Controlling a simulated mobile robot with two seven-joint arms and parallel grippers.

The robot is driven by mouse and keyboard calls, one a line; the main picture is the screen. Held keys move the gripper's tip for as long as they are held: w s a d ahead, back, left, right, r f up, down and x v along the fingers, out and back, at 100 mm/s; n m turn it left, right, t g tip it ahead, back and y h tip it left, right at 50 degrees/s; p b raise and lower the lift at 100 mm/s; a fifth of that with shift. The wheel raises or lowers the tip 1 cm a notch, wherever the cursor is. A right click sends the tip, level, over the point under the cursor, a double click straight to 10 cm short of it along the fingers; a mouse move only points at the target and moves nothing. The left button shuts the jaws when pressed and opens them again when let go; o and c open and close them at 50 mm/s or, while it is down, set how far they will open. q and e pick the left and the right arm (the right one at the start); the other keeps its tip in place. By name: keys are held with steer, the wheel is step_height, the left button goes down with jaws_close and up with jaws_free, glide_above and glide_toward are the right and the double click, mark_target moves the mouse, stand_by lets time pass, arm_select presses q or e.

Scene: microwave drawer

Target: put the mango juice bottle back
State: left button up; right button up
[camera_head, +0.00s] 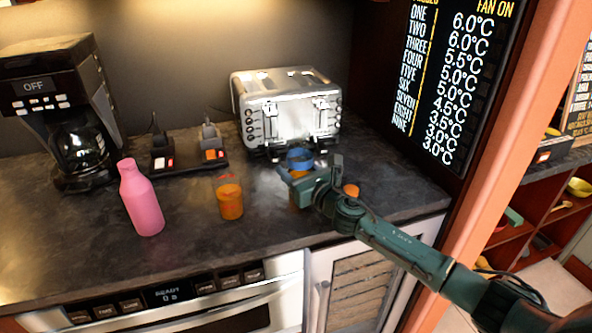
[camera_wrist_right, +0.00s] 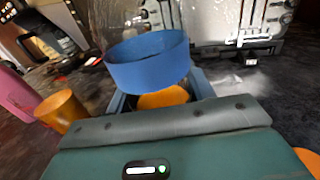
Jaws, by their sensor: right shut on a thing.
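The mango juice bottle (camera_head: 300,158) has a blue band and orange contents. It stands roughly upright at the counter's right, in front of the toaster. My right gripper (camera_head: 310,180) is shut around it below the band and hides part of its body. In the right wrist view the blue band (camera_wrist_right: 150,62) is close up, with clear material above it and orange below, between the fingers. I cannot tell whether its base touches the counter. My left gripper is not in view.
A glass of orange drink (camera_head: 230,202) and a pink bottle (camera_head: 141,203) stand to the left on the dark counter (camera_head: 90,245). Another orange item (camera_head: 351,190) is partly hidden beside my gripper. A toaster (camera_head: 285,105) and coffee maker (camera_head: 62,110) stand behind. An oven drawer (camera_head: 215,308) is below.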

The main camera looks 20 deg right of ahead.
steer(key=o, duration=1.2)
steer(key=shift+r+p, duration=0.25)
steer(key=shift+p, duration=0.05)
steer(key=b+v, duration=0.1)
steer(key=v, duration=1.1)
steer(key=shift+f, duration=0.15)
